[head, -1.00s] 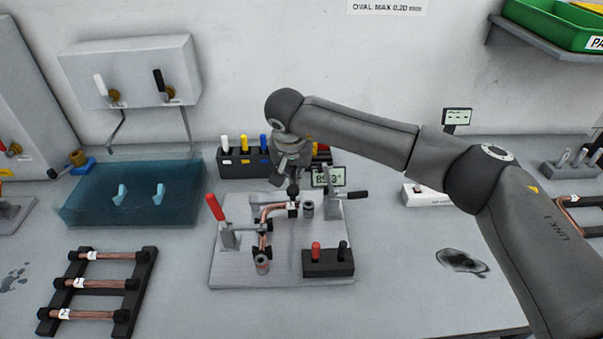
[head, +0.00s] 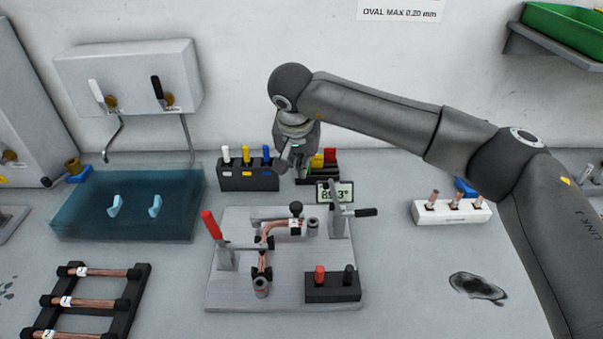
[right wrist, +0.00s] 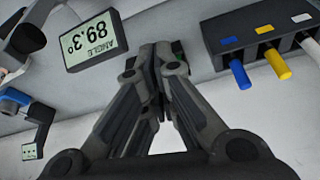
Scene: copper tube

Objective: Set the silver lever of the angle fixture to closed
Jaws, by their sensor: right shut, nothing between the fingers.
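The angle fixture (head: 225,295) is a grey plate holding a bent copper tube (head: 262,262). Its left clamp has a red handle (head: 211,224) tilted up to the left, with a grey bar reaching across to the tube. Its right clamp has a grey metal post (head: 338,220) and a black handle (head: 367,212) lying nearly level to the right. I cannot tell by colour which is the silver lever. My right gripper (head: 287,170) is shut and empty, behind and above the fixture, apart from both handles. In the right wrist view its fingers (right wrist: 158,55) meet. My left gripper is out of view.
The angle display (right wrist: 92,42) reads 89.3° behind the fixture. A dark holder (head: 248,181) with coloured handles stands behind left. A blue tank (head: 75,220) and tube rack (head: 130,310) are left; a white tube block (head: 440,215) is right. A black-and-red block (head: 345,293) sits on the plate.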

